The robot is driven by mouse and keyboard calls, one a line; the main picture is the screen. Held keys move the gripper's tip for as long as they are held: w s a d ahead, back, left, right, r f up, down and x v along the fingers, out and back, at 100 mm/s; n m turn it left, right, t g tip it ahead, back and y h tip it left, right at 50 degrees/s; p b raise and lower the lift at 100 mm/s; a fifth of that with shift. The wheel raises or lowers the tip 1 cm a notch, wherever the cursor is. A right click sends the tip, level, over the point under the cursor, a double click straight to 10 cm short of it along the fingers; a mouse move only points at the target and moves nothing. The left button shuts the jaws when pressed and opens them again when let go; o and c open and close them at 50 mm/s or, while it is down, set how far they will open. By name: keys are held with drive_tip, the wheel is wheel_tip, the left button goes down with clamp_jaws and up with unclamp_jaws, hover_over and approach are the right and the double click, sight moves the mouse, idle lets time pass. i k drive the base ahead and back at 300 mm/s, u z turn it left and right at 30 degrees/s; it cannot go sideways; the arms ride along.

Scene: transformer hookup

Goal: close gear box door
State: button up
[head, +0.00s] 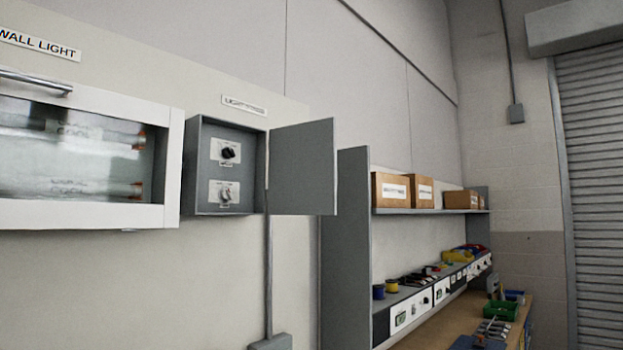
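A grey box (197,165) is mounted on the wall left of the middle in the head view, under a small label starting "LIGHT". Its grey door (303,168) is hinged on the right side and stands wide open, swung out to the right. Inside the box are two switch plates, an upper one with a black knob (228,152) and a lower one with a lighter knob (225,195). My gripper is not in view, so its state and its place relative to the door do not show.
A wall light (80,160) with a glass front and white frame is left of the box. A conduit (268,275) runs down from the box. Right of the door stands a grey shelf unit (345,250) with cardboard boxes (390,190) above a cluttered workbench. A roller shutter (595,200) is far right.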

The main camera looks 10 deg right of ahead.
sight(302, 177)
drive_tip(key=z, duration=1.85)
drive_tip(key=i, duration=3.05)
drive_tip(key=u, duration=3.75)
drive_tip(key=i, duration=0.5)
drive_tip(key=u, duration=0.1)
drive_tip(key=k, duration=0.4)
drive_tip(key=u, duration=0.15)
